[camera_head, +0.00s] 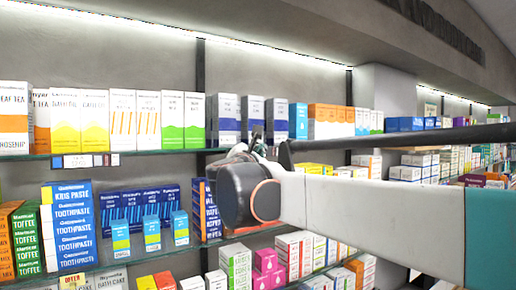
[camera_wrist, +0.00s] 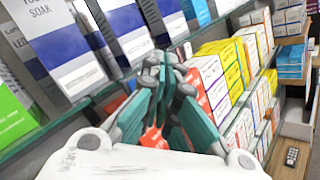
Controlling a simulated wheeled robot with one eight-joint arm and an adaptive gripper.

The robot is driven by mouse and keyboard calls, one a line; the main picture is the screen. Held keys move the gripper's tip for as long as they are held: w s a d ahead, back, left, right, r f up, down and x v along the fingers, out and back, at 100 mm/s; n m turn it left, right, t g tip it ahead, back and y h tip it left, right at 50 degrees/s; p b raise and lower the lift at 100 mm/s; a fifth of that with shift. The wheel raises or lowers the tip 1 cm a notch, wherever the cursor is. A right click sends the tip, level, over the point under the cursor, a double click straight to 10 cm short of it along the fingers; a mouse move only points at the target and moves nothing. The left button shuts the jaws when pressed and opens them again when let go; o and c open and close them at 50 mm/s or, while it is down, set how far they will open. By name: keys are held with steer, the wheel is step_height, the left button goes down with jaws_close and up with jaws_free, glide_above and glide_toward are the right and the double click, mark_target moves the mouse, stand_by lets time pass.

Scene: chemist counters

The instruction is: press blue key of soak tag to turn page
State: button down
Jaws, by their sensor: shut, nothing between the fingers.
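My gripper (camera_wrist: 165,62) is shut and empty in the wrist view, its grey tips together in front of the shelf edge below the soak boxes. A soak box (camera_wrist: 62,50), white with a dark blue band, stands on that shelf at the left. In the head view, soak-coloured boxes (camera_head: 227,115) stand on the upper shelf just above my gripper (camera_head: 254,146). No soak tag or blue key can be made out; my gripper and wrist cover part of the shelf edge. I cannot tell whether the tips touch anything.
A shelf-edge tag (camera_head: 85,161) with small coloured patches hangs farther left. Toothpaste boxes (camera_head: 70,225) stand on the shelf below. In the wrist view, yellow-and-white boxes (camera_wrist: 225,75) stand right of my gripper. A small dark keypad-like thing (camera_wrist: 292,156) lies at lower right.

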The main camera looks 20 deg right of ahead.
steer(key=s, duration=0.2)
steer(key=s+d, duration=0.1)
steer(key=shift+s+d, duration=0.1)
steer(key=shift+s, duration=0.3)
steer(key=shift+w+d, duration=0.1)
